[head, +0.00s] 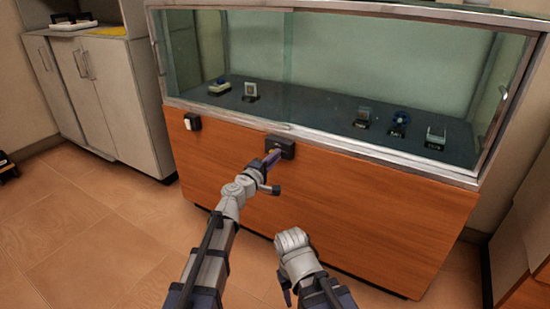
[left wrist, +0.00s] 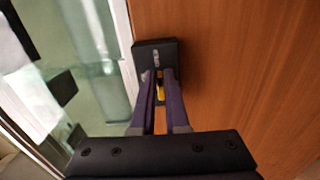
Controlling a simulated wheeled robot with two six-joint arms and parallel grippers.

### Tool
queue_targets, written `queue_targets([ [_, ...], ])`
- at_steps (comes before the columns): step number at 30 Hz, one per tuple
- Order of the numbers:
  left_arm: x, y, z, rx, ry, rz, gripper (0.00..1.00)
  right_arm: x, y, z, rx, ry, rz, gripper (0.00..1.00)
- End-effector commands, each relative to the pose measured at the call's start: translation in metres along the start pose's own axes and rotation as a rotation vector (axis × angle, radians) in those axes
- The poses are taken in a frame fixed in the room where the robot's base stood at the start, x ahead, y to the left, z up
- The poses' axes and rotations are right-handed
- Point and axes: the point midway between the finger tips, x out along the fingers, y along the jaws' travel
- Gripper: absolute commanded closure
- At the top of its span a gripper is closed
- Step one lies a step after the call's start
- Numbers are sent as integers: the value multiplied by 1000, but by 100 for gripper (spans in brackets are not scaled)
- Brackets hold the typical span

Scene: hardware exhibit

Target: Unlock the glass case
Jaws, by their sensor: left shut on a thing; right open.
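The glass case (head: 370,60) has clear panes with metal trim above an orange wood base (head: 360,195). A small black lock box (head: 280,147) sits on the wood just below the trim; it also shows in the left wrist view (left wrist: 156,52). My left gripper (head: 273,157) is at the lock box, its purple fingers shut on a small yellow piece (left wrist: 160,92) that looks like a key. The fingers hide most of it, so I cannot tell how far it is in the lock. My right gripper (head: 291,240) is lower, in front of the base, open and apart from the case.
Several small exhibits stand on the case's dark floor, such as a blue wheel-like one (head: 400,118). A grey cabinet (head: 125,95) stands left of the case.

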Motion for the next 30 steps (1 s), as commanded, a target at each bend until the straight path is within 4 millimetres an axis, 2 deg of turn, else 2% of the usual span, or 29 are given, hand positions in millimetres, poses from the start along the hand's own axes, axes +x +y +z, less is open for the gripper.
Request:
queue_targets([
  [12, -1, 0, 1, 8, -2, -1, 100, 0, 0, 0, 0, 0, 0, 50],
  [13, -1, 0, 1, 8, -2, -1, 84, 0, 0, 0, 0, 0, 0, 50],
  [20, 0, 0, 1, 6, -1, -1, 58, 0, 0, 0, 0, 0, 0, 50],
  [30, -3, 0, 0, 5, 0, 0, 57, 0, 0, 0, 0, 0, 0, 50],
])
